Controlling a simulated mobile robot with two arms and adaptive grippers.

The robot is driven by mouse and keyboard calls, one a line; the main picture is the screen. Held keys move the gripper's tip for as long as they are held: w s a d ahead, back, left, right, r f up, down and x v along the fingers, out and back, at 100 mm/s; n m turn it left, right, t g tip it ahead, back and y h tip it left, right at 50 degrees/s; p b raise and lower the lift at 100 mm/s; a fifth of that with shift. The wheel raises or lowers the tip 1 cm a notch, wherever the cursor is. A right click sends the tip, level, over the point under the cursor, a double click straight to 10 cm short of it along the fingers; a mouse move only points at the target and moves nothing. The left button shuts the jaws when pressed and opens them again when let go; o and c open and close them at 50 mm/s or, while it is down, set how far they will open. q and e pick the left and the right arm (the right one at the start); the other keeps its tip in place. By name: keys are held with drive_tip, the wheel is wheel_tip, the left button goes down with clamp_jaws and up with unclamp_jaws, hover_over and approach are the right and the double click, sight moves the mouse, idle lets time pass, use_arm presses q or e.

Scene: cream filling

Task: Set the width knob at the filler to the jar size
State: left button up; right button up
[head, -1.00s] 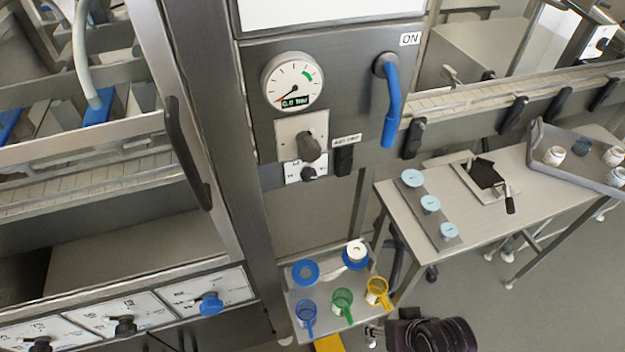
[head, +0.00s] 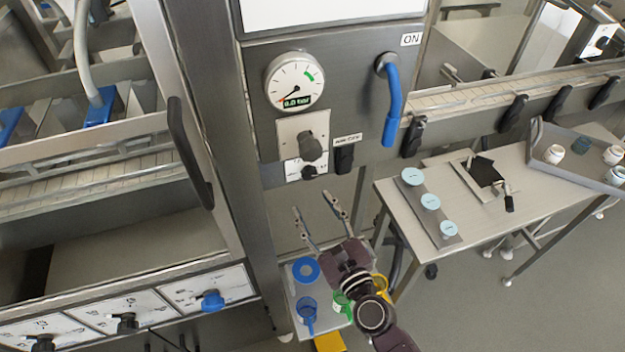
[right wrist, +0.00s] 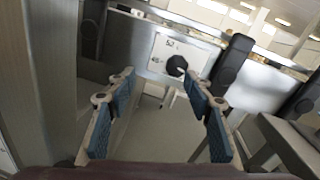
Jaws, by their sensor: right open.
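A small black knob (head: 308,172) sits on a white scale plate below the gauge on the filler's grey panel. In the right wrist view the black knob (right wrist: 177,66) shows ahead on its plate, with numbers that look like 52 above and one to its left. I cannot read for certain which value it points to. My right gripper (head: 314,203) is open and empty, below the knob and apart from it, fingers pointing up toward the panel. In the right wrist view its two blue-padded fingers (right wrist: 160,85) are spread, with the knob beyond them. My left gripper is not in view.
Above the knob are a larger grey knob (head: 311,147) and a gauge (head: 295,82). A black switch (head: 344,158) and blue lever (head: 392,105) are to the right. Three more knobs, one blue (head: 212,300), are lower left. Jars (head: 554,147) stand in a right-hand tray.

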sight(311, 176)
drive_tip(key=shift+w+a+f+m+t+h+p, duration=0.2)
drive_tip(key=shift+w+m, duration=0.5)
drive_tip(key=shift+w, duration=0.75)
drive_tip(key=shift+w+d+r+m+t+h+p, duration=0.15)
drive_tip(key=shift+w+m+h, duration=0.4)
drive_tip(key=shift+w, duration=0.95)
drive_tip(key=shift+w+a+f+m+t+h+p, duration=0.1)
drive_tip(key=shift+w+a+f+m+t+p, duration=0.1)
drive_tip(key=shift+w+m, duration=0.95)
drive_tip(key=shift+w+n, duration=0.3)
drive_tip(key=shift+c, duration=0.3)
drive_tip(key=c, duration=1.1)
